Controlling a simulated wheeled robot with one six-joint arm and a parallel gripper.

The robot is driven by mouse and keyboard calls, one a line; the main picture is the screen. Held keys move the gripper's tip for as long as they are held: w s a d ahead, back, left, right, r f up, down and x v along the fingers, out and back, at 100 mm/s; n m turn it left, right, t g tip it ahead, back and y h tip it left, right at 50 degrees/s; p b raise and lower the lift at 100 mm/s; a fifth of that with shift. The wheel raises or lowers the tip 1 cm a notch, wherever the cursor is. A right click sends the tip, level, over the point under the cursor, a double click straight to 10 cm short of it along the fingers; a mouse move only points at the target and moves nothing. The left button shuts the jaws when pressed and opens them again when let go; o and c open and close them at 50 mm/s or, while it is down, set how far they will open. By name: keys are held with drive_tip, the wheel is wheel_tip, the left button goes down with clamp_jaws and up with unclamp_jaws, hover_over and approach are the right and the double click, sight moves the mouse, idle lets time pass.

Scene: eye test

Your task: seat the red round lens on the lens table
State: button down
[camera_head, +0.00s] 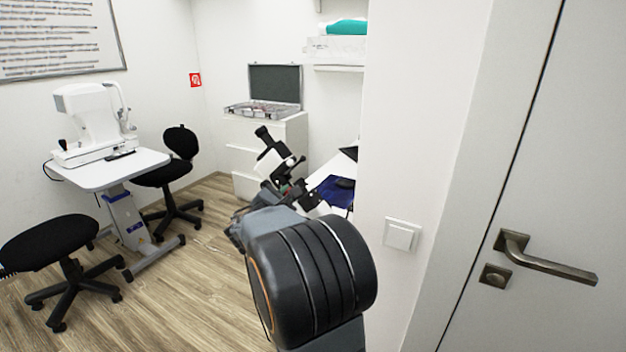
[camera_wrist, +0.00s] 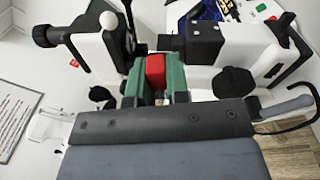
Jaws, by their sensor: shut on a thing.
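My gripper (camera_wrist: 156,76) shows in the wrist view with green fingers, shut on a red piece (camera_wrist: 155,70), which fits the red round lens. Only a small red block of it shows, so its round outline is hidden. Just beyond the fingers stands a white and black optical instrument (camera_wrist: 235,40), with parts on both sides of the gripper. I cannot pick out the lens table on it, nor tell whether the lens touches it.
A white desk with a blue mat (camera_head: 332,190) is beside the instrument, partly behind the wall edge. An open case (camera_head: 275,90) lies on a white cabinet (camera_head: 245,150). A white device table (camera_head: 105,172) and black stools (camera_head: 50,242) stand left. A door (camera_head: 560,180) is close right.

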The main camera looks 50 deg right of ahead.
drive_tip(key=s+d+r+m+g, duration=0.1)
drive_tip(key=s+d+r+m, duration=0.25)
drive_tip(key=s+r, duration=0.2)
hover_over(306, 192)
drive_tip(key=s, duration=0.3)
drive_tip(key=shift+w+d+f+n+h+b, duration=0.1)
drive_tip(key=shift+d+f+n+h+b, duration=0.1)
drive_tip(key=shift+f, duration=0.65)
drive_tip(key=shift+d+f+n+h+b, duration=0.1)
drive_tip(key=shift+f+n, duration=0.05)
drive_tip(key=shift+f, duration=0.65)
drive_tip(key=shift+w+d+f+b, duration=0.1)
drive_tip(key=shift+w+f+b, duration=0.15)
drive_tip(key=shift+f, duration=0.2)
drive_tip(key=shift+w+a+f+b, duration=0.2)
drive_tip(key=shift+w+f+b, duration=0.35)
drive_tip(key=shift+f+b, duration=0.1)
drive_tip(key=shift+w+a+f+b, duration=0.15)
drive_tip(key=shift+w+f+b, duration=0.4)
drive_tip(key=shift+f+b, duration=0.1)
drive_tip(key=shift+a+b, duration=0.1)
drive_tip(key=shift+b, duration=0.2)
